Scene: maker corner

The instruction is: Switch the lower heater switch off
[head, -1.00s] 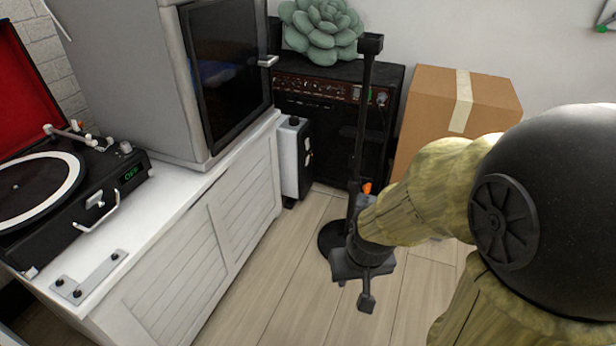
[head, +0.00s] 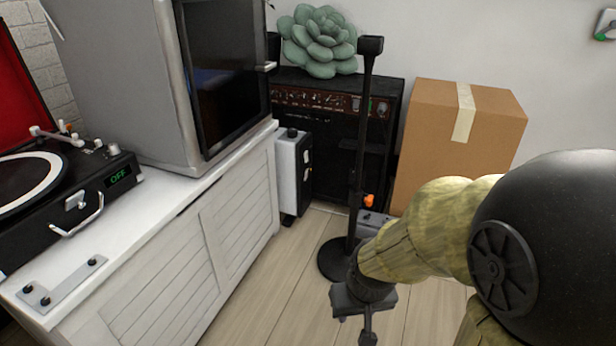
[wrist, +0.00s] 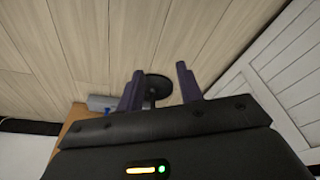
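The heater (head: 288,168) is a narrow white box with a black end panel, standing on the floor between the white cabinet and the black amplifier. Two small light switches show on its black panel, the upper one (head: 306,156) above the lower one (head: 307,174). They are too small to tell which way each is set. My gripper (wrist: 159,70) is open and empty, with its two dark fingers apart in the wrist view. In the head view it is low over the floor, in front of and to the right of the heater, well apart from it. The heater is not recognisable in the wrist view.
A black stand (head: 363,150) with a round base rises between my arm and the amplifier (head: 330,130). A cardboard box (head: 430,140) is at the right. The slatted white cabinet (head: 190,265) bounds the left. Bare wooden floor (head: 290,275) lies in front of the heater.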

